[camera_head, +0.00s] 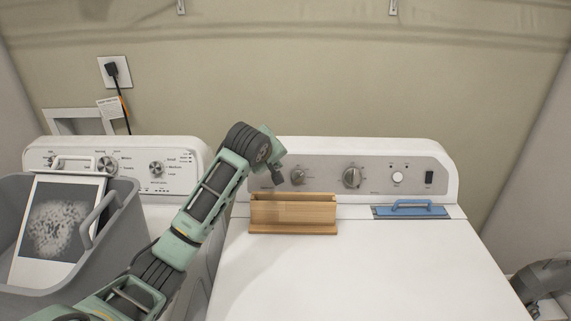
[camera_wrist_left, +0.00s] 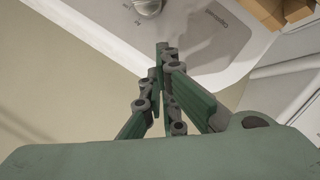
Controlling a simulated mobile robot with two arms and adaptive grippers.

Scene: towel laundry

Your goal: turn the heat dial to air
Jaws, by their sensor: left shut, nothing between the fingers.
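The right-hand machine's grey control panel (camera_head: 325,172) has a small left dial (camera_head: 298,177) and a larger middle dial (camera_head: 352,177). Their markings are too small to read in the head view, so I cannot tell which is the heat dial. My left gripper (camera_head: 278,177) is shut and empty, just left of the small dial. In the left wrist view my left gripper (camera_wrist_left: 163,48) has its fingers together near the panel's edge. A silver dial (camera_wrist_left: 148,6) there is cut off by the top edge, apart from the fingertips. My right gripper is not in view.
A wooden box (camera_head: 293,229) stands below the small dial. A blue-handled item (camera_head: 410,211) lies at the right. A white button (camera_head: 397,178) and dark switch (camera_head: 429,177) are on the panel. A grey basket (camera_head: 125,225) stands left. The machine top is clear in front.

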